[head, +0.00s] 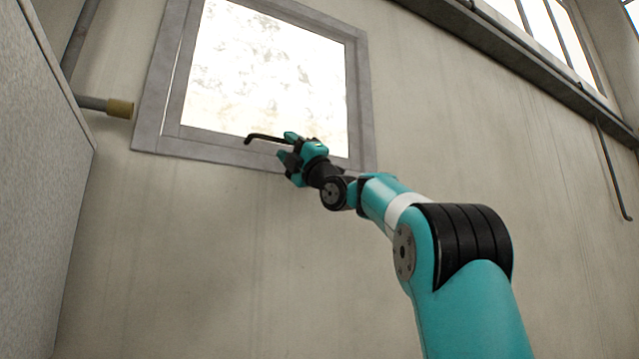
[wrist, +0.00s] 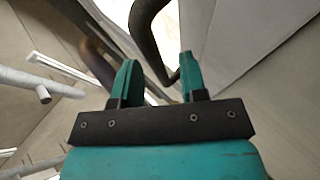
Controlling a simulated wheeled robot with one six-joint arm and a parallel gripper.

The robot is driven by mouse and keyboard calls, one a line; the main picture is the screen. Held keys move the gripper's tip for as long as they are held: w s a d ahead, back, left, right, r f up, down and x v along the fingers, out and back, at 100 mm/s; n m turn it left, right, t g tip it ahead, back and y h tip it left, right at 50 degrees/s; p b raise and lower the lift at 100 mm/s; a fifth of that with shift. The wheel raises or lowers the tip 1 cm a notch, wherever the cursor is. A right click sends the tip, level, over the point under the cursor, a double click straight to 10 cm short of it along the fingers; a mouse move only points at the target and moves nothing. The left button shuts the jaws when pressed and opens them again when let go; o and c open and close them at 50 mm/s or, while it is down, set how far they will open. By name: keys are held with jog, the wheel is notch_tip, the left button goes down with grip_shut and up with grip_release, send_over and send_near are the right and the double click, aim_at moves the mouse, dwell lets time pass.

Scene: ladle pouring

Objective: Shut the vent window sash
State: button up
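The vent window sash (head: 215,143) is a grey frame around a bright, stained pane, set in a wider grey outer frame (head: 150,110). A thin pale strip shows along the sash's left side; how far it stands open is hard to tell. A dark, bent handle (head: 262,138) sticks out at the sash's lower edge. My teal and black gripper (head: 287,146) is at the handle's right end. In the wrist view, my gripper's fingers (wrist: 158,78) are apart, and the curved handle (wrist: 146,38) runs down between them, close to the right finger. Contact is not clear.
A pipe with a yellowish end (head: 120,108) juts out left of the window. A large grey panel (head: 40,170) stands at the far left. A dark ledge (head: 510,50) and a hanging hooked rod (head: 612,175) are at the right. The wall below the window is bare.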

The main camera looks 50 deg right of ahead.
jog(key=b+v, duration=1.1)
jog(key=v, duration=0.4)
